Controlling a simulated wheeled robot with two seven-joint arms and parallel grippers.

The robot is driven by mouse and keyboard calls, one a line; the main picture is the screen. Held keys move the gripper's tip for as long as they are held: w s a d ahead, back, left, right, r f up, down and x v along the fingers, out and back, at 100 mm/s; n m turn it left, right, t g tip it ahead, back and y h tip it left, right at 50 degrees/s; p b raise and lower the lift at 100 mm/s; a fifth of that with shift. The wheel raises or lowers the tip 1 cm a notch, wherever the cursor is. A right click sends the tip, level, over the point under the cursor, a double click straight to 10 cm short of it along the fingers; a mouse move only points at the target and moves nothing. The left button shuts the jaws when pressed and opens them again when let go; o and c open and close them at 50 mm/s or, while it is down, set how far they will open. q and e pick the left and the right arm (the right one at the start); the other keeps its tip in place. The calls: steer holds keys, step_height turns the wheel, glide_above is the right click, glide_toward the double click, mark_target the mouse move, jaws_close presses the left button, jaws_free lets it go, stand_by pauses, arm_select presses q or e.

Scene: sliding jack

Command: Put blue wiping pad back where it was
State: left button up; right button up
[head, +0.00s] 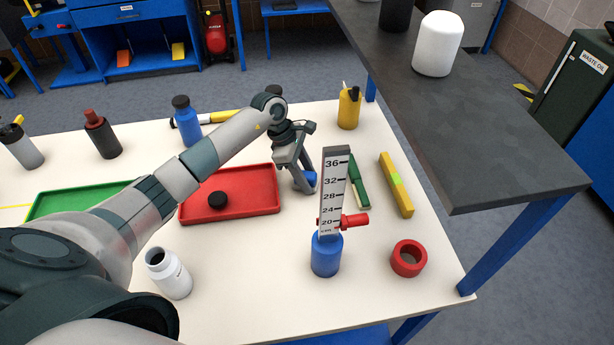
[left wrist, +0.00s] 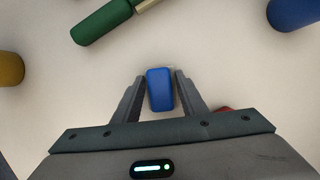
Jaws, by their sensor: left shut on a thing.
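The blue wiping pad (head: 311,179) is a small blue block between the fingertips of my left gripper (head: 306,182), just right of the red tray's right edge. In the left wrist view the pad (left wrist: 160,90) sits upright in the picture between the two fingers of my left gripper (left wrist: 159,85), which is shut on it. The pad is close to the white table top; I cannot tell whether it touches it. My right gripper is not in view.
A scale on a blue base (head: 326,256) stands just right of the gripper. The red tray (head: 262,205) with a black cap is left. A green-handled tool (head: 361,195), yellow bar (head: 396,185), yellow bottle (head: 348,110) and red ring (head: 408,259) lie around. Clear table lies in front.

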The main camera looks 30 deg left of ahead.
mark_target(305, 173)
arm_select(q)
steer(key=o, duration=1)
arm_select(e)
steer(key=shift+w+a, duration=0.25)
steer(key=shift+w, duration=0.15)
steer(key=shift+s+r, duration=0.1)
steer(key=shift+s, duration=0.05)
arm_select(q)
steer(key=shift+r, duration=0.15)
steer(key=b+v, duration=0.1)
steer(key=v, duration=0.2)
steer(key=shift+a+r, duration=0.2)
steer(key=shift+a, duration=0.1)
steer(key=shift+v, duration=0.8)
steer(key=shift+b+v, duration=0.9)
steer(key=shift+v, duration=2.5)
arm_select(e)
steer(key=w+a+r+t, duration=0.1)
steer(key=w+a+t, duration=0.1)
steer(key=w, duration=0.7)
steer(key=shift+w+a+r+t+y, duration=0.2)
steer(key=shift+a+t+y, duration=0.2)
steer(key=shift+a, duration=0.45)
